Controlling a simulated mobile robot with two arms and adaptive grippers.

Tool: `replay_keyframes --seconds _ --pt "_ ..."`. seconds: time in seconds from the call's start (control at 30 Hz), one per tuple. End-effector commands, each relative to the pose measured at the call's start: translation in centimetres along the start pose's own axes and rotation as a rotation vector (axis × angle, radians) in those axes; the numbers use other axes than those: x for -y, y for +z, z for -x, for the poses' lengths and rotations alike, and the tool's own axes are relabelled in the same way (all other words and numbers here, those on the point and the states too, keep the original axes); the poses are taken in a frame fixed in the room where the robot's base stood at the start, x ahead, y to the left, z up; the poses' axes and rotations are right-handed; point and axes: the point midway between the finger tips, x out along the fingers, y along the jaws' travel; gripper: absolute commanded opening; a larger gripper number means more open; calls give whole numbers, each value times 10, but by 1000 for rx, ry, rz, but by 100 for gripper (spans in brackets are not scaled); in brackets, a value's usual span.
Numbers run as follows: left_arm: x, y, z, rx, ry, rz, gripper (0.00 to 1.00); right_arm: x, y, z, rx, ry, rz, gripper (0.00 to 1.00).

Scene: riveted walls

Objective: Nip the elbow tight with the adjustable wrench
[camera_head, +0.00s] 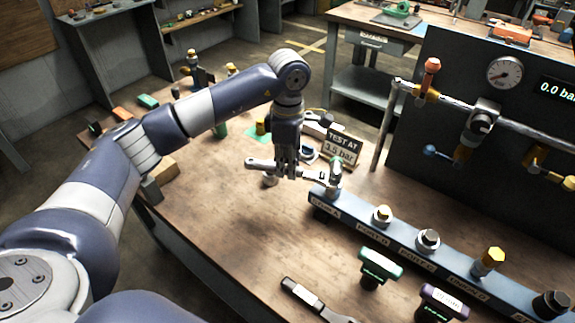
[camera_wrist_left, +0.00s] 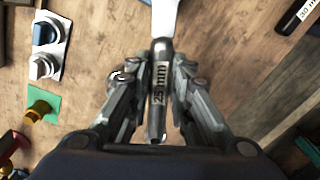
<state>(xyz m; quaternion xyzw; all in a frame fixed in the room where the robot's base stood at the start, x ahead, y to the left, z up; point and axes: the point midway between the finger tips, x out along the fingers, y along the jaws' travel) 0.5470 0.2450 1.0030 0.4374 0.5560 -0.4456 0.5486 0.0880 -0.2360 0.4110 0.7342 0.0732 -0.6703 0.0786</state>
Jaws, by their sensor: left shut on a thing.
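My left gripper (camera_head: 287,172) points down over the bench and is shut on a wrench (camera_head: 262,164). The wrench head is cut off in the wrist view. My right gripper is not in view.
Several fittings stand along the rail. A second wrench (camera_head: 302,293), a green-topped piece (camera_head: 380,264) and a purple-topped piece (camera_head: 441,303) are in front. A test sign (camera_head: 342,147) stands behind. A panel with a gauge (camera_head: 505,71) and pipe rises at right. The bench middle (camera_head: 235,225) is clear.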

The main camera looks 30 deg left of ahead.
Motion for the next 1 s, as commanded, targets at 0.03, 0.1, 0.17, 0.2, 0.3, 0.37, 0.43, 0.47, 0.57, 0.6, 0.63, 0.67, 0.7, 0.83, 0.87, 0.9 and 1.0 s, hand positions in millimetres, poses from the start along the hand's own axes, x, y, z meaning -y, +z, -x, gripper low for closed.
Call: replay_keyframes --seconds 0.03,0.1,0.17,0.2,0.3,0.37,0.43,0.47,0.57,0.6,0.63,0.67,0.7,0.83,0.87,0.9,1.0 --pt "0 0 1 1 2 0 0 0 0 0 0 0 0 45" --pt "0 0 1 1 2 0 0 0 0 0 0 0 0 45" --pt "-1 0 1 1 2 -5 0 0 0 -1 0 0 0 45" --pt "-2 0 0 1 2 -13 0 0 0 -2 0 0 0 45" --pt "-6 1 -1 1 2 -47 0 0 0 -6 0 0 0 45" --pt "-10 1 0 0 3 -73 0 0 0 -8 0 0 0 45" --pt "-13 2 0 0 2 -102 0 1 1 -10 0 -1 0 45" --pt "-14 2 0 1 2 -116 0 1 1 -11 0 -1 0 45" --pt "-19 2 0 1 2 -156 0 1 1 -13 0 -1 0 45" --pt "-21 2 0 1 2 -171 0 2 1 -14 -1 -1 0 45" --pt "-22 3 0 1 2 -181 0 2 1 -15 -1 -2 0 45" --pt "-22 3 0 1 2 -190 0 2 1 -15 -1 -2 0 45" --pt "-23 3 0 1 1 -198 0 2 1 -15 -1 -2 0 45" --pt "-24 3 1 1 1 -211 0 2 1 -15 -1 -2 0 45" --pt "-24 3 1 1 1 -211 0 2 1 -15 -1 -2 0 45" --pt "-24 3 1 1 1 -211 0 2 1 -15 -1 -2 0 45" --pt "-24 3 1 0 1 -210 0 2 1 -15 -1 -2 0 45"
